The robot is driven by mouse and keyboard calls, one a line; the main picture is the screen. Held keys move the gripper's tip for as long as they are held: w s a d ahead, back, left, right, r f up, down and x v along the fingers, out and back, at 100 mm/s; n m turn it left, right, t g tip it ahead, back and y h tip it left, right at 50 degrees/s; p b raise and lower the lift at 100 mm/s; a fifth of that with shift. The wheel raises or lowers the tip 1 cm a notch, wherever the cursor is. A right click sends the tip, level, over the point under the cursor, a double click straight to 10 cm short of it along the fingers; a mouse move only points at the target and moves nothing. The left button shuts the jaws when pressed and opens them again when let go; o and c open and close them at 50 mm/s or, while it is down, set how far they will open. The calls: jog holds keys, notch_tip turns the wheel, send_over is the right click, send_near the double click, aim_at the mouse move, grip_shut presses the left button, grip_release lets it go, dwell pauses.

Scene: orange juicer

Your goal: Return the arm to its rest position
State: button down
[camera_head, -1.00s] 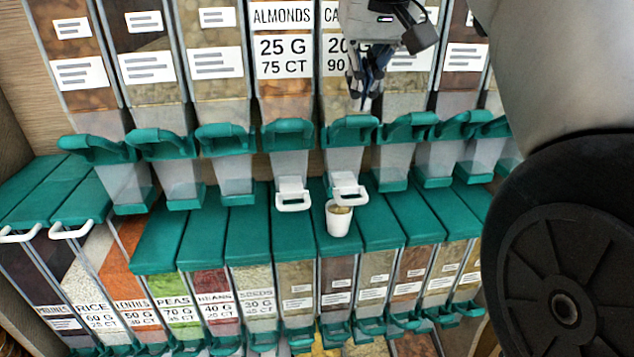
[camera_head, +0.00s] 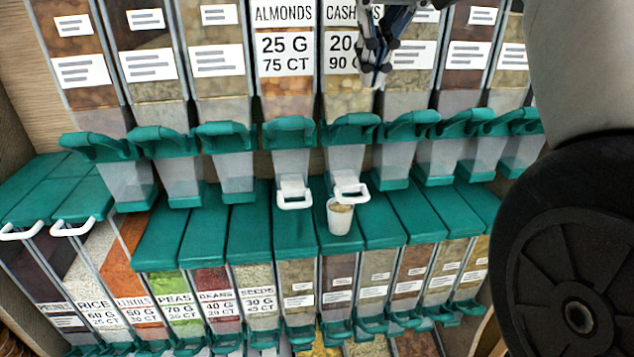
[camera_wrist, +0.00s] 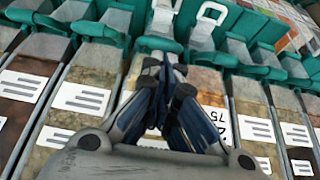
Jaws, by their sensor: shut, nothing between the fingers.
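My gripper (camera_head: 376,75) hangs at the top of the head view, in front of the cashews dispenser (camera_head: 349,105). Its fingertips are together with nothing between them. The wrist view also shows my gripper (camera_wrist: 168,75) with its fingers closed, over the dispenser fronts. My arm (camera_head: 585,65) fills the upper right of the head view.
A white cup (camera_head: 339,217) with something light brown in it stands on the green lids below the cashews spout. The almonds dispenser (camera_head: 285,100) is to the left. A lower row of bins, such as peas (camera_head: 175,300), runs beneath. Dispensers stand close behind my gripper.

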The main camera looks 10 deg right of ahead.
jog(key=shift+s+r, duration=0.35)
jog(key=s+f+b, duration=0.7)
jog(key=f+b, duration=0.3)
jog(key=f, duration=1.1)
jog(key=s+f+b, duration=0.7)
jog(key=f+b, duration=0.4)
jog(key=f, duration=1.1)
jog(key=s+f+b, duration=0.6)
jog(key=f+b, duration=0.5)
jog(key=f, duration=1.1)
jog(key=shift+s+f+g, duration=0.2)
jog(key=shift+s+g, duration=0.1)
jog(key=shift+s, duration=0.1)
